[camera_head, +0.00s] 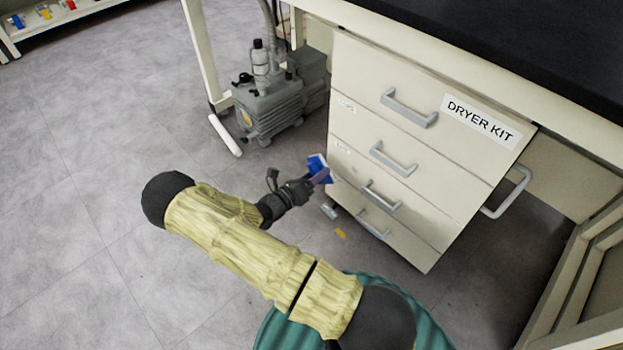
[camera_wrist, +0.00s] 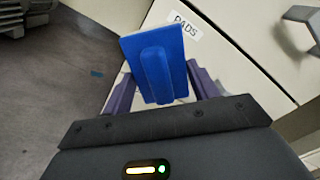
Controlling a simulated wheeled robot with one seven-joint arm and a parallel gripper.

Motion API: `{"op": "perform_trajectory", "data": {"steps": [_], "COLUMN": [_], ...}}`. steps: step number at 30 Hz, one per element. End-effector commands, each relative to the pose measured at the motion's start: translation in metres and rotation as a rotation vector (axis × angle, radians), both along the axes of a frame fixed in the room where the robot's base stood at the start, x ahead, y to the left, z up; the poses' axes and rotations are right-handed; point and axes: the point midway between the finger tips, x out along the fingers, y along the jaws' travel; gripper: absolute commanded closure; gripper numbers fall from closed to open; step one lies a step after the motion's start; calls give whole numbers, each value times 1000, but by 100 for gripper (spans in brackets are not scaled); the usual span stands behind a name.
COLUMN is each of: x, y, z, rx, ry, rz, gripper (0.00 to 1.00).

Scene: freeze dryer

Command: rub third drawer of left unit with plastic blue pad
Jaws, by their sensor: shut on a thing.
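The blue plastic pad (camera_wrist: 152,62) is a flat plate with a raised grip bar, held between the purple fingers of my gripper (camera_wrist: 160,95). In the head view, my gripper (camera_head: 316,179) is shut on the blue pad (camera_head: 317,164) at the left edge of the drawer unit. The unit (camera_head: 395,95) has several drawers with grey handles; its top drawer is labelled "DRYER KIT". The third drawer (camera_head: 415,208) from the top looks closed. In the wrist view the pad is close to a drawer front with a "PADS" label (camera_wrist: 186,27); I cannot tell whether they touch.
A grey pump (camera_head: 268,108) stands on the floor left of the unit, beside a white table leg. A black worktop (camera_head: 520,40) overhangs the drawers. A shelf with small coloured items (camera_head: 45,13) is at the far left. Open floor lies at left.

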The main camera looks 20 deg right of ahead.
Motion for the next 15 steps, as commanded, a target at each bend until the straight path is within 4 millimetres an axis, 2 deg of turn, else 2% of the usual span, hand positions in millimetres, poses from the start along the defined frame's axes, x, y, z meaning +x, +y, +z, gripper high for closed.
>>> {"op": "perform_trajectory", "data": {"steps": [9, 15], "x": [10, 14], "y": [-29, -39], "z": [-3, -1], "rx": [1, 0], "ry": [-2, -1], "rz": [-3, -1], "gripper": [59, 59]}}
